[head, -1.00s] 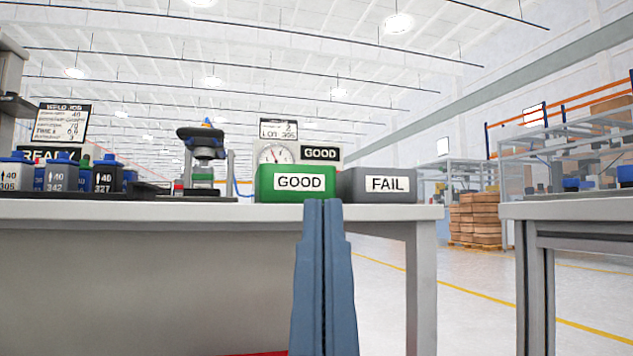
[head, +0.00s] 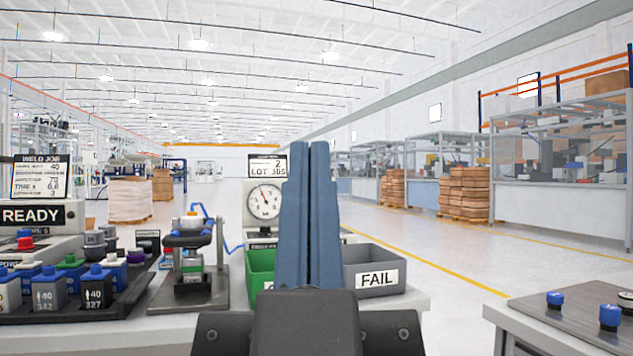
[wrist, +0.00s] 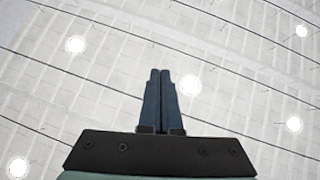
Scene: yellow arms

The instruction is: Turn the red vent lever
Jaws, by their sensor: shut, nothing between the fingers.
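My gripper (head: 312,147) stands upright in the middle of the head view, its two blue-grey fingers shut together and empty. In the wrist view my gripper (wrist: 160,73) points toward the ceiling, with nothing close to the fingertips. A test fixture (head: 191,262) with a dark top clamp and a green part in it stands on the bench, left of my gripper. A round dial gauge (head: 264,200) on a pale box is just left of the fingers. I cannot pick out the red vent lever for certain; it may be small or hidden.
A green bin (head: 259,270) is partly hidden behind my gripper. A grey FAIL bin (head: 374,277) is to its right. Another table (head: 560,310) stands at right, with open floor beyond.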

